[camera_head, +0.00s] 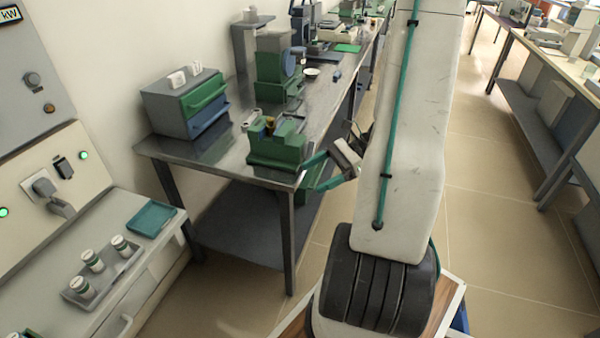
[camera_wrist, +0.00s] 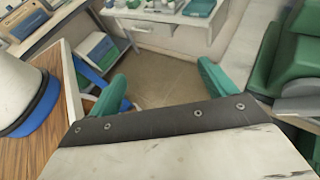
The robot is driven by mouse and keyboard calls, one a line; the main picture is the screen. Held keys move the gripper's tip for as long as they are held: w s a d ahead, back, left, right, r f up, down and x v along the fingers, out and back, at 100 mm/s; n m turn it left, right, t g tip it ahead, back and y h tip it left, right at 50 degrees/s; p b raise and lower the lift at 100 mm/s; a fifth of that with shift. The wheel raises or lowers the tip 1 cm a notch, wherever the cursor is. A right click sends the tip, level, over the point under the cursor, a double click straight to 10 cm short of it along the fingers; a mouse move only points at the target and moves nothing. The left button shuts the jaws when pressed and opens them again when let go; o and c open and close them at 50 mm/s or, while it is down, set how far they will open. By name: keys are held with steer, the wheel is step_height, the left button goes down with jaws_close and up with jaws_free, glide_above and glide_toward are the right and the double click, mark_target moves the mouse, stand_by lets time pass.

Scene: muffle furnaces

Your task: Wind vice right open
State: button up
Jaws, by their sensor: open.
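A green vice (camera_head: 277,143) stands at the near right corner of the metal bench (camera_head: 225,158) in the head view. A small brownish thing shows at its top, and I cannot tell its jaw gap or make out its handle. My gripper (camera_head: 313,173) is just right of the vice, beyond the bench edge, with its two teal fingers apart. In the wrist view my gripper (camera_wrist: 163,78) has nothing between its fingers, only floor behind. A green body, likely the vice (camera_wrist: 298,62), fills the right edge there, apart from the fingers.
A drawer box (camera_head: 185,103) with green and blue drawers stands left of the vice. A green machine (camera_head: 277,68) stands behind it. A side counter (camera_head: 125,255) holds a tray of jars (camera_head: 104,276) and a teal tray (camera_head: 151,219). The floor aisle at right is clear.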

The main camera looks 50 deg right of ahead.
steer(key=s+a+r+n+g+h, duration=0.1)
steer(key=a+r+n+g+h, duration=0.1)
steer(key=a+r+n+g, duration=0.2)
steer(key=s+a+r+n+g+h, duration=0.2)
steer(key=a+r+n+g+h, duration=0.1)
steer(key=a+n, duration=0.4)
steer(key=shift+s+a+r+n+g, duration=0.15)
steer(key=shift+s+r+n+g, duration=0.1)
steer(key=shift+r+n+g, duration=0.6)
steer(key=shift+r+t, duration=0.2)
steer(key=shift+t, duration=0.05)
steer(key=s+a+r+n+t+h, duration=0.1)
steer(key=s+a+r+n+h, duration=0.1)
steer(key=a+r+n, duration=0.3)
steer(key=s+a+r+n+t+h, duration=0.2)
steer(key=s+a+r+n+h, duration=0.1)
steer(key=a+r+n+h, duration=0.2)
steer(key=shift+s+a+r+n, duration=0.2)
steer(key=shift+a+r+n, duration=0.25)
steer(key=shift+a+n, duration=0.35)
steer(key=shift+c, duration=0.3)
